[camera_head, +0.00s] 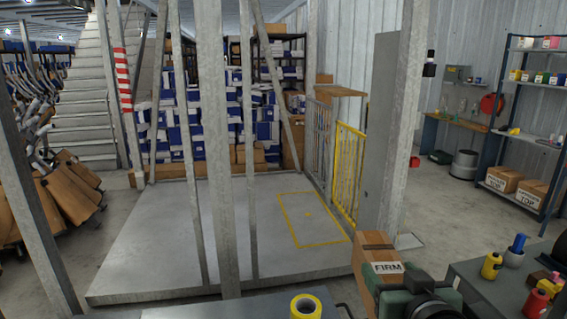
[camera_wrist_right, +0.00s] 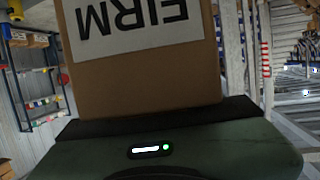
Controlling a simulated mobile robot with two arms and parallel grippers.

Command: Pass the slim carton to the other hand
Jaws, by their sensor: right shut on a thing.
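The slim carton (camera_head: 374,252) is a brown cardboard box with a white label reading FIRM. It stands upright at the lower right of the head view, in front of the platform's right front corner. My right gripper (camera_head: 396,288), green and black, is shut on its lower part. In the right wrist view the carton (camera_wrist_right: 145,85) fills the upper middle, its label upside down, just beyond the green gripper body (camera_wrist_right: 165,150). The fingertips are hidden. My left gripper is not in view.
A grey platform (camera_head: 150,240) with steel posts (camera_head: 222,180) stands ahead. A yellow tape roll (camera_head: 306,306) lies on a grey surface at bottom centre. Shelves (camera_head: 535,100) stand at right.

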